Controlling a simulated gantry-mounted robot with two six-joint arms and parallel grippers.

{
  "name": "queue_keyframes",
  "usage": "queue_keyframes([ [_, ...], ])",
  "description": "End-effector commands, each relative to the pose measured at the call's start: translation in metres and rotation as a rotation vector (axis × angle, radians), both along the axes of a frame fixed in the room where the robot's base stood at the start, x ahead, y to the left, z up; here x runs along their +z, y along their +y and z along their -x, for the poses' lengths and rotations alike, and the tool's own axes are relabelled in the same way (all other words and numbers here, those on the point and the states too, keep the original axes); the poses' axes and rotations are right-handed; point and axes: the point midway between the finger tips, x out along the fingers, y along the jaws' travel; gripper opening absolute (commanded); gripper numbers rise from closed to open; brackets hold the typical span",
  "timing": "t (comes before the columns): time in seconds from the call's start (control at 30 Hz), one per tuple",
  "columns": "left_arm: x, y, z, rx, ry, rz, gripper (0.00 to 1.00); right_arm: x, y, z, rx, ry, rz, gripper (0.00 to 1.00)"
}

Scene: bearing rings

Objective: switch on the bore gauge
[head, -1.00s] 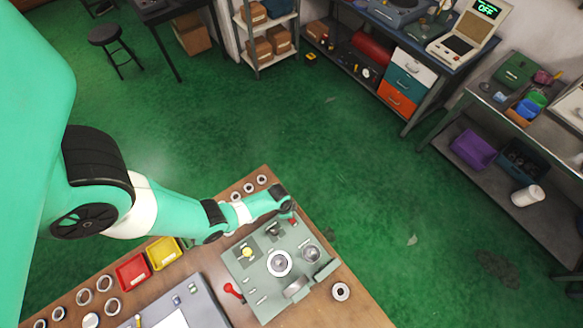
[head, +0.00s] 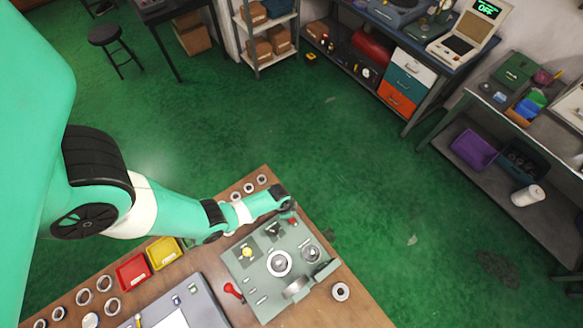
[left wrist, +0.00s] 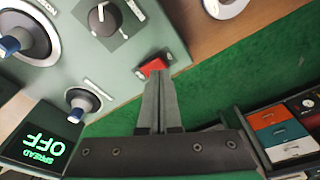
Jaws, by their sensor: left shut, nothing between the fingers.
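The bore gauge is a grey-green panel (head: 258,283) on the wooden bench, with a central ring, knobs and a red lever. A red switch (left wrist: 152,67) sits near the panel's edge in the left wrist view. My left gripper (left wrist: 158,78) is shut and empty, its fingertips right at the red switch; I cannot tell whether they touch it. In the head view this gripper (head: 291,212) is small at the panel's far corner and partly hidden by its arm. A dark display (left wrist: 39,148) reads "SPREAD OFF" upside down. My right gripper is not in view.
A screen (head: 487,9) on the back bench reads OFF. A red bin (head: 132,271), a yellow bin (head: 164,252) and several metal rings lie along the bench. One ring (head: 340,291) lies right of the panel. A black knob (left wrist: 103,18) stands near the switch.

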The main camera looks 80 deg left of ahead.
Motion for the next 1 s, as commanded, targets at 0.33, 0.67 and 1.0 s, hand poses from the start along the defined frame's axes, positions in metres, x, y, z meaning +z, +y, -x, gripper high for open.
queue_keyframes([
  [0.33, -0.001, 0.0, 0.0, 0.0, 0.0, 0.0, 0.0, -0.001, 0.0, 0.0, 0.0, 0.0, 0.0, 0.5],
  [0.67, -0.006, 0.0, 0.0, 0.0, 0.0, 0.0, 0.0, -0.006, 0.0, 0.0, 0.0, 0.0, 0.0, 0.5],
  [1.0, -0.011, 0.0, 0.0, 0.0, 0.0, 0.0, 0.0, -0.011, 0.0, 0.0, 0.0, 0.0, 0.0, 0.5],
])
